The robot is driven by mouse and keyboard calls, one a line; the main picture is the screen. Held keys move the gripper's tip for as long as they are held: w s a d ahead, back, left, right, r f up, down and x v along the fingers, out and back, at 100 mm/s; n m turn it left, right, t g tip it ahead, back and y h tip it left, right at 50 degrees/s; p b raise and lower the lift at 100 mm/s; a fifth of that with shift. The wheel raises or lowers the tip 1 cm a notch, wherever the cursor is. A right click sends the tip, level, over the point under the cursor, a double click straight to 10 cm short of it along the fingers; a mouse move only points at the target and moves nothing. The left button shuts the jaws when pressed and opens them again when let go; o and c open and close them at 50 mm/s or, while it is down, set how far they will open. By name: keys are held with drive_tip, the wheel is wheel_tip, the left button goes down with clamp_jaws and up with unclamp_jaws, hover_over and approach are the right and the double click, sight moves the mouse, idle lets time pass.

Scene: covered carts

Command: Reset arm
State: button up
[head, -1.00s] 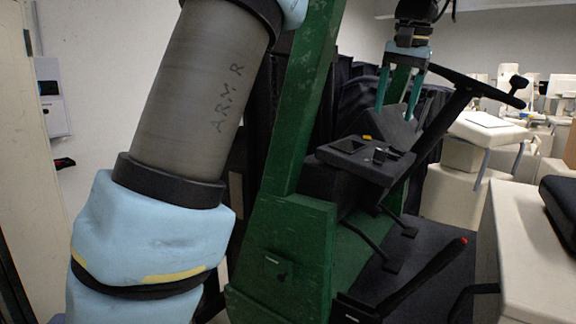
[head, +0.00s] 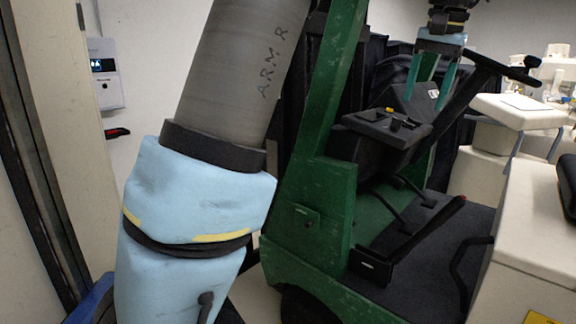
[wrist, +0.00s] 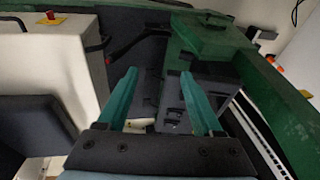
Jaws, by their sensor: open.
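My gripper (head: 434,86) shows at the upper right of the head view, pointing down with two teal fingers apart and nothing between them. It hangs in front of the green vehicle's black control console (head: 388,128), near the steering wheel. In the wrist view my gripper (wrist: 160,88) is open and empty, with the green and dark vehicle body beyond the fingers. My arm, light blue and grey with "ARM R" written on it, fills the left and centre of the head view.
The green vehicle (head: 318,190) has an upright post, a steering wheel (head: 503,66) and a black lever (head: 425,232). A beige housing (head: 530,235) stands at the right. A wall device (head: 105,75) and a door frame are at the left. White equipment (head: 515,112) stands behind.

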drive_tip(key=s+a+f+n, duration=0.1)
drive_tip(key=a+f+n, duration=0.1)
drive_tip(key=a+f, duration=0.9)
drive_tip(key=s+a+f+n+g, duration=0.1)
drive_tip(key=a+f+n, duration=0.2)
drive_tip(key=a+f, duration=0.8)
drive_tip(key=a, duration=0.6)
drive_tip(key=shift+f+h, duration=0.25)
drive_tip(key=shift+h, duration=0.05)
drive_tip(key=s+a+f, duration=0.2)
drive_tip(key=s+a+f+n, duration=0.1)
drive_tip(key=s+a, duration=0.1)
drive_tip(key=s, duration=0.1)
drive_tip(key=s+a+f+n, duration=0.1)
drive_tip(key=s+a+f, duration=0.1)
drive_tip(key=shift+s+a+f, duration=0.15)
drive_tip(key=shift+a+f, duration=0.15)
drive_tip(key=shift+a, duration=0.1)
drive_tip(key=shift+c, duration=0.3)
